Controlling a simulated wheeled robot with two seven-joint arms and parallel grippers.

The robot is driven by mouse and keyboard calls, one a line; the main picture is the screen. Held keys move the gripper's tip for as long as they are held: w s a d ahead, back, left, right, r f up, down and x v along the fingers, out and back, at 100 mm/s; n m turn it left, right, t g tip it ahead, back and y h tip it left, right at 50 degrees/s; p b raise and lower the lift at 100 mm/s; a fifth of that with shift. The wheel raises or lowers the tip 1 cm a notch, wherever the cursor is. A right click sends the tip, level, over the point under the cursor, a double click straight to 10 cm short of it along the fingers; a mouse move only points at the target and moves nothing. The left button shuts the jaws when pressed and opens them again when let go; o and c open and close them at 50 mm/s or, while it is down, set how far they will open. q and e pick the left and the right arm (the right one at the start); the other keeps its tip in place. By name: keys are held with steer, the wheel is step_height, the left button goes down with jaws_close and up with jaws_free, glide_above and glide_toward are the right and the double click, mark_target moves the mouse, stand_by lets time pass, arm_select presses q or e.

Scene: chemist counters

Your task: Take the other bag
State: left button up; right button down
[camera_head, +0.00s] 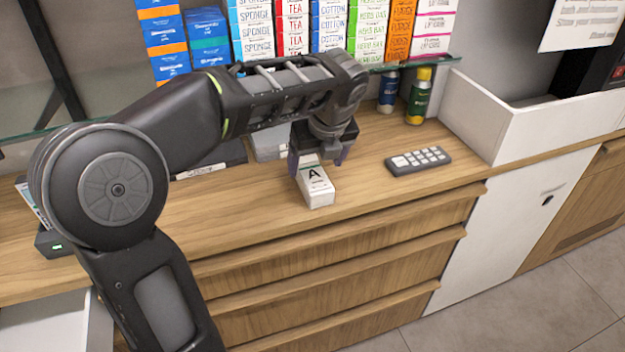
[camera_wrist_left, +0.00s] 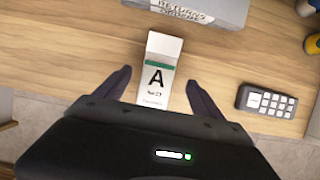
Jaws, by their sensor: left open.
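A white paper bag (camera_head: 317,190) with a green stripe and a black letter A lies on the wooden counter. It also shows in the left wrist view (camera_wrist_left: 158,78). My left gripper (camera_head: 318,166) is open over the bag's far part, its fingers pointing down. In the left wrist view the two fingers of my left gripper (camera_wrist_left: 158,86) stand on either side of the bag, with a gap on each side. The gripper hides part of the bag in the head view. A second bag is not clearly seen. My right gripper is out of view.
A grey keypad (camera_head: 418,160) lies right of the bag. A grey box marked RETURNS (camera_wrist_left: 200,10) is behind it. Blue (camera_head: 388,92) and green (camera_head: 419,98) bottles stand at the back, under a glass shelf of stacked boxes. A white bin (camera_head: 520,125) is at right.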

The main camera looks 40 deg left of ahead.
mark_target(313, 173)
arm_select(q)
steer(key=shift+s+x, duration=0.1)
steer(key=shift+x, duration=1.2)
steer(key=shift+s+x, duration=0.15)
steer(key=shift+x, duration=1.15)
steer(key=shift+d, duration=0.1)
steer(key=c, duration=1.6)
steer(key=shift+r, duration=0.1)
step_height(313, 173, up, 10)
steer(key=shift+f+p, duration=0.1)
steer(key=shift+p, duration=0.35)
